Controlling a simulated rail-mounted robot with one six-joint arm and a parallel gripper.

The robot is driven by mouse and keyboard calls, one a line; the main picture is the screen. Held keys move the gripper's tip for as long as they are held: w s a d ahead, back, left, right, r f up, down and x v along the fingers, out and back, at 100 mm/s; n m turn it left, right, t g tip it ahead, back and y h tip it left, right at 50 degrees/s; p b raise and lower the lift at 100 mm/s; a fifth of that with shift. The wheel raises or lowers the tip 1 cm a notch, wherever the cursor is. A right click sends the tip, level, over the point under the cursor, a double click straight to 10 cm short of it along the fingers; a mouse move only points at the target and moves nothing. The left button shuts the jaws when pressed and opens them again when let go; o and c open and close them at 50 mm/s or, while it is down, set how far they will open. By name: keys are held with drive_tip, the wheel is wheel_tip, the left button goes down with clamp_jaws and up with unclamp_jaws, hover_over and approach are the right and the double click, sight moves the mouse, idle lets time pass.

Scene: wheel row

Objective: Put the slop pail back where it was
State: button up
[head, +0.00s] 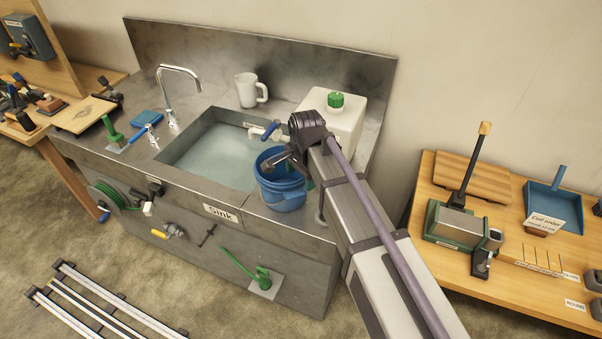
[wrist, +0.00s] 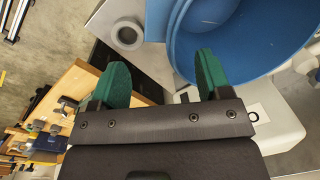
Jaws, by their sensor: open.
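The blue slop pail (head: 281,198) stands upright on the metal counter at the right end of the sink basin, near the front edge. In the wrist view its open blue mouth and wall (wrist: 240,50) fill the upper right. My gripper (wrist: 162,82) has two green fingers spread apart with nothing clearly held between them. The right finger overlaps the pail's edge in that view; I cannot tell whether it touches. In the head view my arm reaches in from the lower right and hides most of the gripper beside the pail.
The sink basin (head: 215,155) holds water. A white canister (head: 345,120) with a green cap stands behind the pail, and a white jug (head: 247,90) at the back. A wooden table (head: 425,215) with tools stands right. Rails (head: 85,305) lie on the floor.

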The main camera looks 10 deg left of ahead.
wheel_tip(320, 180, up, 5)
drive_tip(key=p, duration=0.2)
drive_tip(key=shift+s+d+f+p, duration=0.1)
drive_tip(key=shift+d+p, duration=0.05)
drive_tip(key=shift+p, duration=0.2)
drive_tip(key=s+d+n, duration=0.2)
drive_tip(key=s+d, duration=0.2)
drive_tip(key=d, duration=0.6)
drive_tip(key=s+d+n, duration=0.3)
drive_tip(key=s+d, duration=0.1)
drive_tip(key=d, duration=0.6)
drive_tip(key=s+d+n, duration=0.2)
drive_tip(key=s+d, duration=0.2)
drive_tip(key=d, duration=0.6)
drive_tip(key=shift+n+g+h, duration=0.3)
drive_tip(key=shift+h, duration=0.1)
drive_tip(key=f+b, duration=0.5)
drive_tip(key=shift+w+a, duration=0.1)
drive_tip(key=shift+w, duration=0.15)
